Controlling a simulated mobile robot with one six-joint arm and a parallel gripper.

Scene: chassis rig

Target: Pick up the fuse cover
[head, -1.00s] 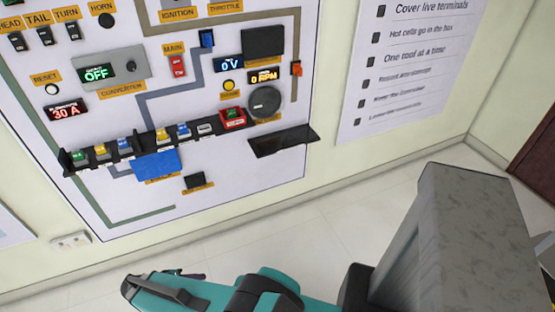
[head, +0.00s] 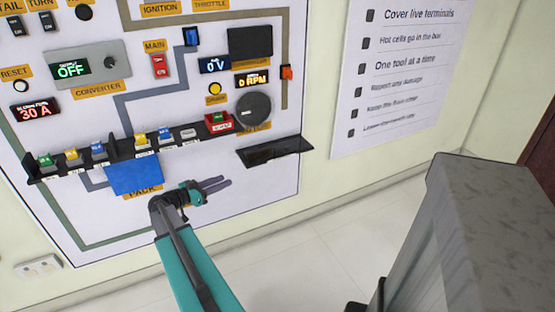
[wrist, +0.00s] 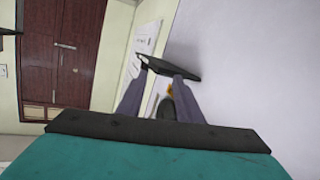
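My gripper (head: 224,183) is in front of the lower part of the wall panel, its two fingers apart and pointing right. In the wrist view the open gripper (wrist: 160,74) has nothing clearly held between its fingers. I see no part that I can surely name as the fuse cover. A dark, flat shelf (head: 275,151) sticks out from the panel, up and to the right of the fingertips. In the wrist view a dark flat piece (wrist: 172,65), apparently this shelf, lies beyond the fingertips. The panel's lower middle is hidden behind my gripper.
A black rack (head: 110,153) holds several coloured fuse-like blocks. A red-framed block (head: 219,122) sits at its right end. A blue pack (head: 134,176) is just left of my gripper. A grey dial (head: 253,110) is above the shelf. Open floor (head: 300,262) lies below.

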